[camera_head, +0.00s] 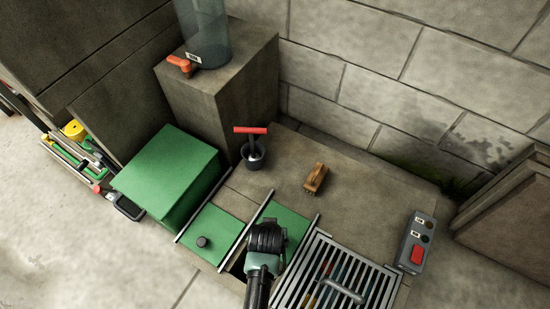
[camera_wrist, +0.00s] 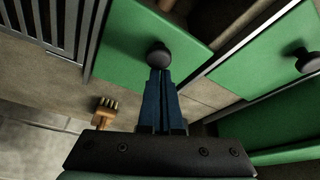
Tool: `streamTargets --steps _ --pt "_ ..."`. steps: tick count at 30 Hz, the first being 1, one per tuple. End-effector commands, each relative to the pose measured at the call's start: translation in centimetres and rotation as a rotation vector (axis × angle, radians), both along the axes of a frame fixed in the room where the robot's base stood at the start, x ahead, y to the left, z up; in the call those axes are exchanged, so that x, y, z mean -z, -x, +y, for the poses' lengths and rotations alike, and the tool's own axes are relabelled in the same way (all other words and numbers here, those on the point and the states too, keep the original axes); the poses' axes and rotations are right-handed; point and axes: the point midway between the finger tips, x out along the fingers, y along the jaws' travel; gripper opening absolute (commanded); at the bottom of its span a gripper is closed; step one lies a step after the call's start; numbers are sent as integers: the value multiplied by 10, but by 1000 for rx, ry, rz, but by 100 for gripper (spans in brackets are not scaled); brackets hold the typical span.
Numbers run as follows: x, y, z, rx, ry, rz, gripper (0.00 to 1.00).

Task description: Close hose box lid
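A green lid panel with a dark round knob lies between rails beside the metal grate; its surface shows in the head view (camera_head: 292,222) and the wrist view (camera_wrist: 135,30). My gripper (camera_wrist: 160,72) is over this panel. Its two blue fingers are close together, with their tips at the knob (camera_wrist: 158,54); the knob is not between them, and I cannot tell whether they touch it. A dark gap shows in the head view by the panel's near end. A second green panel (camera_head: 213,231) with its own knob lies to the left. In the head view my gripper hides its own fingertips.
A green box (camera_head: 168,172) stands left of the panels. The metal grate (camera_head: 335,279) is to the right, with a control box (camera_head: 416,243) beyond it.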

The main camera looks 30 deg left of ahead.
Motion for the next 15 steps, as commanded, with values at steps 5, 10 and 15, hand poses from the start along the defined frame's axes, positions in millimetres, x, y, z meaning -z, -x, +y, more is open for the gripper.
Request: streamTargets --steps 5,10,15 --pt "-6 46 0 -3 5 13 0" --pt "-5 83 1 -2 4 12 0" --pt "-2 102 3 -1 1 7 0"
